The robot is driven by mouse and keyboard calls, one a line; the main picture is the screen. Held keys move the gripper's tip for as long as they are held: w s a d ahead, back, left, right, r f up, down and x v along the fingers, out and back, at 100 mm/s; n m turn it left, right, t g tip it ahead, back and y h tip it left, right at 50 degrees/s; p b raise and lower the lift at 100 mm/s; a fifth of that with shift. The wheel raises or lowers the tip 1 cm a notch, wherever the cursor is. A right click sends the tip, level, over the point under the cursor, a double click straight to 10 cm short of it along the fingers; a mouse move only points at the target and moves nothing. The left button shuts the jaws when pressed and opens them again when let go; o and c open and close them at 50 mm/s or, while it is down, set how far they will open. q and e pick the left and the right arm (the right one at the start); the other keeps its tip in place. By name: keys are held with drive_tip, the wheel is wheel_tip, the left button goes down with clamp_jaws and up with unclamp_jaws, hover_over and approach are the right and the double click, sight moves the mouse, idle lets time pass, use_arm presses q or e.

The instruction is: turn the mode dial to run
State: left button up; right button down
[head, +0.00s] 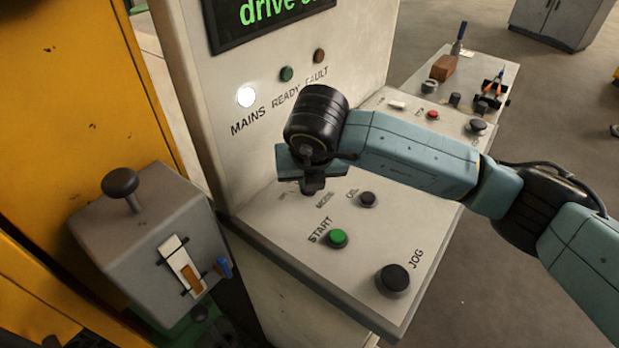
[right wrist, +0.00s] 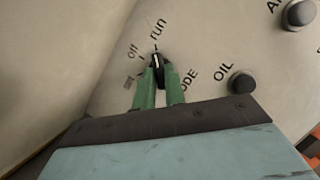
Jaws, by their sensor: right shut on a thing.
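The mode dial (right wrist: 158,62) is a small black knob on the sloping panel, in the right wrist view. The word "run" (right wrist: 158,29) is printed above it and "off" (right wrist: 133,51) at its upper left. A pale line on the knob points up, roughly toward "run". My right gripper (right wrist: 159,80) is shut on the dial, with a green finger on either side. In the head view my right gripper (head: 312,188) is over the upper left of the panel and hides most of the dial. My left gripper is not in view.
Close to the dial are the OIL button (head: 368,199), the green START button (head: 338,238) and the black JOG button (head: 393,279). The MAINS lamp (head: 246,97) glows white below a screen (head: 265,18) with green text. A grey lever box (head: 143,232) stands at left.

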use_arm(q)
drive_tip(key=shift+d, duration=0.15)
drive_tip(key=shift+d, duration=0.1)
use_arm(e)
drive_tip(key=c, duration=1.5)
unclamp_jaws()
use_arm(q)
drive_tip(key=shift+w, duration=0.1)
use_arm(e)
drive_tip(key=shift+o, duration=0.2)
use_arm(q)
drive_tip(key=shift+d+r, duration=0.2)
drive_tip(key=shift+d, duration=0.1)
use_arm(e)
drive_tip(key=v, duration=1.3)
drive_tip(key=shift+r, duration=0.2)
drive_tip(key=shift+s, duration=0.15)
